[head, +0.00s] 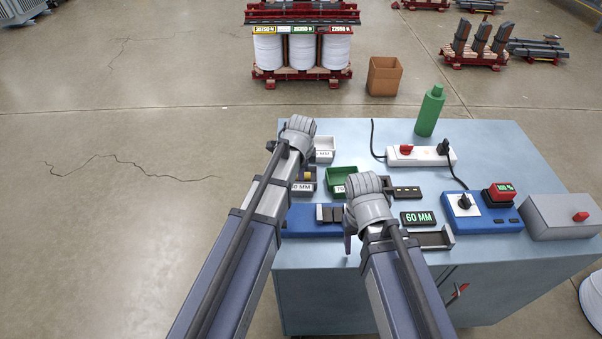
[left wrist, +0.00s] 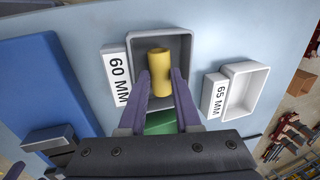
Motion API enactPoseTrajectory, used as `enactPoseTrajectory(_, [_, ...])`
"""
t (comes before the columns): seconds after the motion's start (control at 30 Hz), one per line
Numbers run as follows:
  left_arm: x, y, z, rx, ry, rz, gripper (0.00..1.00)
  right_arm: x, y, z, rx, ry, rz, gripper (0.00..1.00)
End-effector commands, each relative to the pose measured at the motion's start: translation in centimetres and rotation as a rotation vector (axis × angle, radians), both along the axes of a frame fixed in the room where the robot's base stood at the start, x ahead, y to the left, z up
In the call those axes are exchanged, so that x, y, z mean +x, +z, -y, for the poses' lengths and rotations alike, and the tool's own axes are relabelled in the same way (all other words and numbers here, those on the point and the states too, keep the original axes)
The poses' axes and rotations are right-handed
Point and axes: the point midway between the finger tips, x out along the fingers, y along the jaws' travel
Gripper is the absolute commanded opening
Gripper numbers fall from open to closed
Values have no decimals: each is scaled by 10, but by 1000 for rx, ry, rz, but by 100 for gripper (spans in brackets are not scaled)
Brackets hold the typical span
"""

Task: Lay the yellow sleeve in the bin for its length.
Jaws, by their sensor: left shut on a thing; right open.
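The yellow sleeve (left wrist: 159,80) is between the two purple fingers of my left gripper (left wrist: 161,76), which is shut on it. In the left wrist view the sleeve is over the opening of the grey bin (left wrist: 183,45) with the 60 MM label (left wrist: 118,79). I cannot tell whether it touches the bin floor. In the head view my left wrist hides most of the gripper. A small display (head: 418,218) reads 60 MM. My right gripper (head: 349,238) is open above the bench's front edge, partly hidden by its wrist.
A white bin labelled 65 MM (left wrist: 245,88) stands beside the grey one; a green bin (left wrist: 160,122) is close too. The blue fixture (head: 300,222) lies at the bench front. A power strip (head: 425,156), green bottle (head: 430,110) and control boxes (head: 488,205) stand right.

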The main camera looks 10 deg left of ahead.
Motion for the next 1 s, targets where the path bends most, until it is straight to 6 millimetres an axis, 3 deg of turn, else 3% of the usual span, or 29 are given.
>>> enactPoseTrajectory(0.07, [0, -4, 0, 0, 0, 0, 0, 0, -4, 0, 0, 0, 0, 55])
enactPoseTrajectory(0.1, [0, -3, 0, 0, 0, 0, 35, 0, -3, 0, 0, 0, 0, 55])
enactPoseTrajectory(0.2, [0, -2, 0, 0, 0, 0, 45, 0, -2, 0, 0, 0, 0, 55])
enactPoseTrajectory(0.67, [-1, 5, 0, 0, 0, 0, 45, 0, 5, 0, 0, 0, 0, 55])
enactPoseTrajectory(1.0, [-10, 46, 2, 0, -1, 0, 45, 0, 46, 0, 0, 0, 0, 55])
